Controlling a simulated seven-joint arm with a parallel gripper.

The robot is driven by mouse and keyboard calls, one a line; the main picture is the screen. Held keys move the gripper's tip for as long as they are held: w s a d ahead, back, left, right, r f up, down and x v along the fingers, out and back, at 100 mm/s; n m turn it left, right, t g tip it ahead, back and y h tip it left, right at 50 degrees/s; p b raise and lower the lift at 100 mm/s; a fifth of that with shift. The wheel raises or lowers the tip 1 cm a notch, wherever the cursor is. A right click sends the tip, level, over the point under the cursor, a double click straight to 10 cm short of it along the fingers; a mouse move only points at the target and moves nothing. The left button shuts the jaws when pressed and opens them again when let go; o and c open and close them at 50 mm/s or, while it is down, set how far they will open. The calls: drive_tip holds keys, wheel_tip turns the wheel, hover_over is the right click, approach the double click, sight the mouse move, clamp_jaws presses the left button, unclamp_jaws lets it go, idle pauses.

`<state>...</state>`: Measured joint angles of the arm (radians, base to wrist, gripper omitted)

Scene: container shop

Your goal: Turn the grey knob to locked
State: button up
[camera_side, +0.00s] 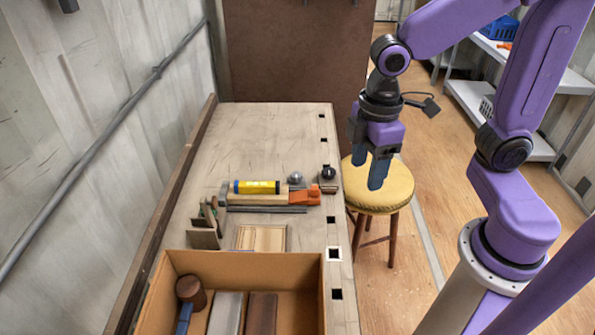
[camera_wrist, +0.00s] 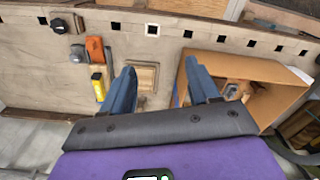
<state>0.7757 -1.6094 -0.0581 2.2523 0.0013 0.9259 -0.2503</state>
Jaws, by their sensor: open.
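A grey rounded knob (camera_side: 296,177) sits on the bench among the tools, and a grey rounded piece in the wrist view (camera_wrist: 77,54) appears to be the same one. Its marking and turn position are too small to read. A dark round knob on a small base (camera_side: 328,172) is just right of it, near the bench's right edge; it also shows in the wrist view (camera_wrist: 59,26). My gripper (camera_side: 369,172) is open and empty, right of the bench edge with the stool behind or below it. Its fingers (camera_wrist: 160,70) are apart in the wrist view and touch neither knob.
An orange tool (camera_side: 328,188) and a yellow cylinder (camera_side: 257,187) lie close to the grey knob. A light wooden panel (camera_side: 262,238) is nearer the front. An open cardboard box (camera_side: 235,262) holds a mallet and blocks. A yellow-topped stool (camera_side: 388,190) stands beside the bench.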

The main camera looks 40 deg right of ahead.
drive_tip(key=w+f, duration=0.2)
drive_tip(key=w, duration=1.2)
hover_over(298, 174)
wheel_tip(298, 174, down, 4)
wheel_tip(298, 174, down, 18)
drive_tip(key=shift+r, duration=0.25)
drive_tip(key=c, duration=1)
